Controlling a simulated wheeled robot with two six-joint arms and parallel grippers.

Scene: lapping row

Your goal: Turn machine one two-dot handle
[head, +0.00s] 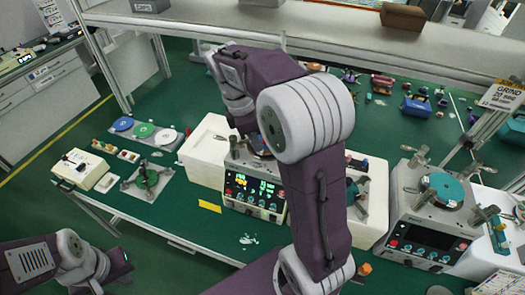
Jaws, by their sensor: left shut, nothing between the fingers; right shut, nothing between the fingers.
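A lapping machine with a lit green and yellow display (254,192) stands mid-bench, partly hidden behind my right arm. A second lapping machine with a dark display (428,238) and a teal disc stands to the right. I cannot read which is machine one, and dot marks on handles are too small to tell. My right gripper (246,128) is shut, above the back of the lit machine; its fingertips are mostly hidden by my arm. My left gripper (122,264) is shut and empty at the lower left, away from the machines; its tips are hard to make out.
A tray with blue, green and white discs (143,131) lies on the green bench at left. A three-armed fixture (147,180) and a white box (84,171) stand nearby. A shelf (380,52) spans the back. A yellow tag (210,206) lies before the lit machine.

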